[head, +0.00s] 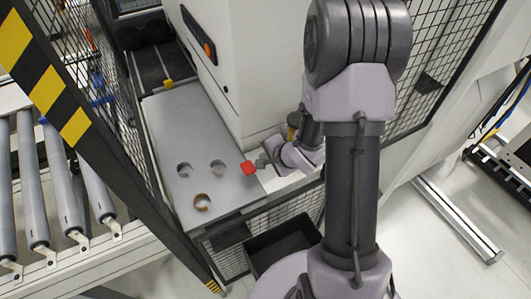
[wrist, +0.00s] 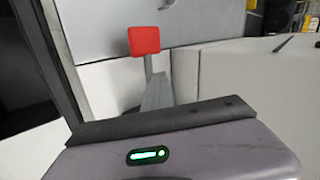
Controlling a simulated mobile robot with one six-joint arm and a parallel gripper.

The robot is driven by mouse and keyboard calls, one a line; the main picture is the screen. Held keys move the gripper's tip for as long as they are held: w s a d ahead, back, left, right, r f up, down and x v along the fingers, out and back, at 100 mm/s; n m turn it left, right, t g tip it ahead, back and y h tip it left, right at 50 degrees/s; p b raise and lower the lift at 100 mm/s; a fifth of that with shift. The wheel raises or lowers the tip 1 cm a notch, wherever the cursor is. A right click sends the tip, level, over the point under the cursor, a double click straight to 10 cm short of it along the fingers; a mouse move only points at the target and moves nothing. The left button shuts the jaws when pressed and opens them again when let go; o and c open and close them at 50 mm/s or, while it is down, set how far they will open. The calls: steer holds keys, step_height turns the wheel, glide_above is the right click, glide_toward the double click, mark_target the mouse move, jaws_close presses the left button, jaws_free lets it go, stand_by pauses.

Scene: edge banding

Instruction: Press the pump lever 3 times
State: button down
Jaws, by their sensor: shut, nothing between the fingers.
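The pump lever has a red square end (head: 248,167) on a thin grey stem, beside the right edge of the grey plate in the head view. In the wrist view the red end (wrist: 145,41) is upright above centre. My gripper (head: 262,161) is just right of the red end in the head view. In the wrist view my gripper (wrist: 156,80) is shut and empty, with its tips in line with the stem below the red end. I cannot tell whether the tips touch the lever. The lever's base is hidden.
A white machine housing (head: 240,70) stands behind my gripper. A black mesh fence (head: 300,212) and a striped post (head: 45,85) border the plate. A roller conveyor (head: 35,185) is at left.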

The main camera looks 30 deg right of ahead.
steer(key=shift+d+r+p, duration=0.4)
steer(key=shift+r+p, duration=0.3)
steer(key=shift+p, duration=0.15)
steer(key=shift+d+r+p, duration=0.35)
steer(key=shift+r+p, duration=0.35)
steer(key=shift+p, duration=0.2)
steer(key=shift+d+r+p, duration=0.4)
steer(key=shift+r+p, duration=0.3)
steer(key=shift+p, duration=0.15)
steer(key=r+p, duration=0.1)
steer(key=p, duration=0.1)
steer(key=d+r+p, duration=0.1)
steer(key=r+p, duration=0.1)
steer(key=d+r+p, duration=0.1)
steer(key=shift+w+d+r+p, duration=0.15)
steer(key=shift+d+p, duration=0.1)
steer(key=shift+p, duration=0.15)
stand_by(0.8)
steer(key=r, duration=0.1)
steer(key=d+r+p, duration=0.1)
steer(key=r+p, duration=0.1)
steer(key=shift+d+r, duration=0.2)
steer(key=shift+d, duration=0.2)
